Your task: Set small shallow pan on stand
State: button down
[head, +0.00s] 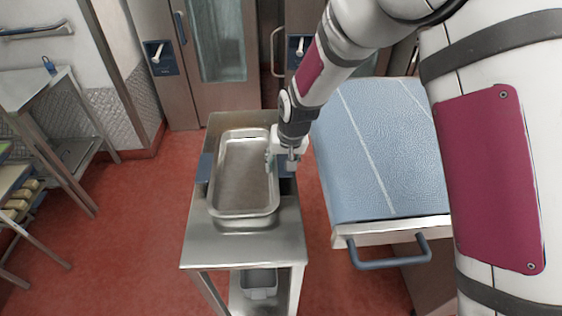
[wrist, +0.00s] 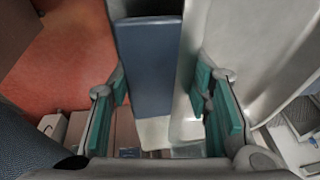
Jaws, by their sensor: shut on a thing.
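The small shallow pan (head: 243,178) is a rectangular steel pan, over the top of the steel stand (head: 240,246) in the head view. It looks roughly level; I cannot tell whether its base touches the stand. My gripper (head: 279,160) is at the pan's right long side and shut on its edge. In the wrist view, the teal-padded fingers (wrist: 168,108) are on either side of the pan's edge, and the pan (wrist: 235,55) fills the right. The exact contact is partly hidden in the head view.
Blue side pieces (head: 204,168) flank the pan on the stand. A blue-topped unit with a handle (head: 390,252) stands close at the right. A small metal container (head: 259,283) is on the stand's lower shelf. Steel tables (head: 25,100) are at the left; red floor lies between.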

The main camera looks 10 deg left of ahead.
jog(key=c, duration=0.8)
grip_release()
jog(key=shift+c, duration=0.2)
jog(key=b+v, duration=0.1)
jog(key=v, duration=1.1)
jog(key=shift+s, duration=0.1)
jog(key=s+d+r+t, duration=0.1)
jog(key=s+d+r, duration=0.2)
jog(key=d+r, duration=0.55)
jog(key=s+d+r+m+t+h, duration=0.1)
jog(key=s+d+r, duration=0.2)
jog(key=s+d, duration=0.6)
jog(key=s+d+r+m+h, duration=0.1)
jog(key=s+d+r, duration=0.3)
jog(key=s+d, duration=0.5)
jog(key=shift+s+m+t, duration=0.3)
jog(key=shift+s+t, duration=0.1)
jog(key=shift+s, duration=0.7)
jog(key=shift+d+r, duration=0.1)
jog(key=shift+r, duration=0.05)
